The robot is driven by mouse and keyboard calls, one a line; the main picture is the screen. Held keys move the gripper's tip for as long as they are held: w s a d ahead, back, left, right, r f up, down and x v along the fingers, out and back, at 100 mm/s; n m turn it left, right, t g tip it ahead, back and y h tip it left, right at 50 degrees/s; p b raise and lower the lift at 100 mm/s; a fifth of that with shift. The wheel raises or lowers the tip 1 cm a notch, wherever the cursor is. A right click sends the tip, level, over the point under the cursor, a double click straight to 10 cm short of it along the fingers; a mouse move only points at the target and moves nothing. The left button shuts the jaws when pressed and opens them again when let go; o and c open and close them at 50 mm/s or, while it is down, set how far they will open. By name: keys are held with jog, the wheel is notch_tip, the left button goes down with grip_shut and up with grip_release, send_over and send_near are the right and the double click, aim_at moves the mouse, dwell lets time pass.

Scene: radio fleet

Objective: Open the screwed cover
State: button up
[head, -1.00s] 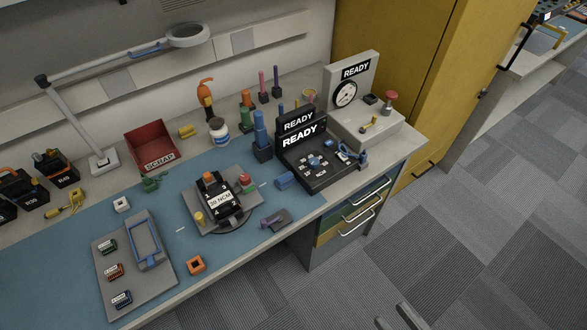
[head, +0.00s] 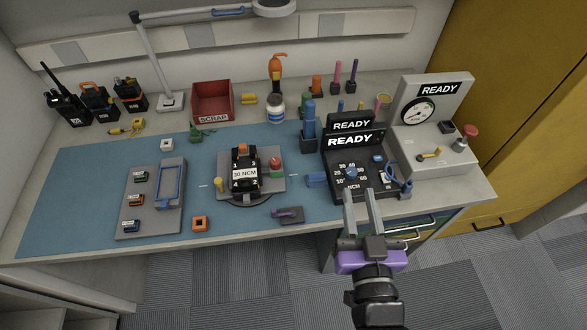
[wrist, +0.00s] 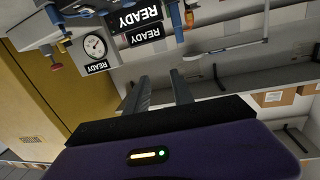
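A purple tool (head: 286,213) lies on a dark pad near the front edge. A grey tray (head: 136,220) with small parts stands at left. A gauge stand (head: 434,100) with a red knob is at right. Behind are a red scrap bin (head: 213,101) and radios (head: 65,98).

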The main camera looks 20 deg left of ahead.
jog(key=w+a+r+n+g+y, duration=0.1)
jog(key=w+a+n+g, duration=0.25)
jog(key=a, duration=0.45)
jog(key=w+a+r+n+g+y, duration=0.1)
jog(key=w+a+r+n+g, duration=0.2)
jog(key=a, duration=0.6)
jog(key=w+a+n+g+y, duration=0.25)
jog(key=a+n, duration=0.25)
jog(key=a, duration=0.3)
jog(key=n+g+h, duration=0.7)
jog(key=n+g, duration=0.1)
jog(key=n, duration=0.1)
send_near(248, 186)
jog(key=a+f, duration=0.4)
jog(key=shift+s+f+p, duration=0.1)
jog(key=shift+s+p, duration=0.2)
jog(key=shift+s, duration=0.1)
jog(key=shift+c, duration=0.2)
grip_shut()
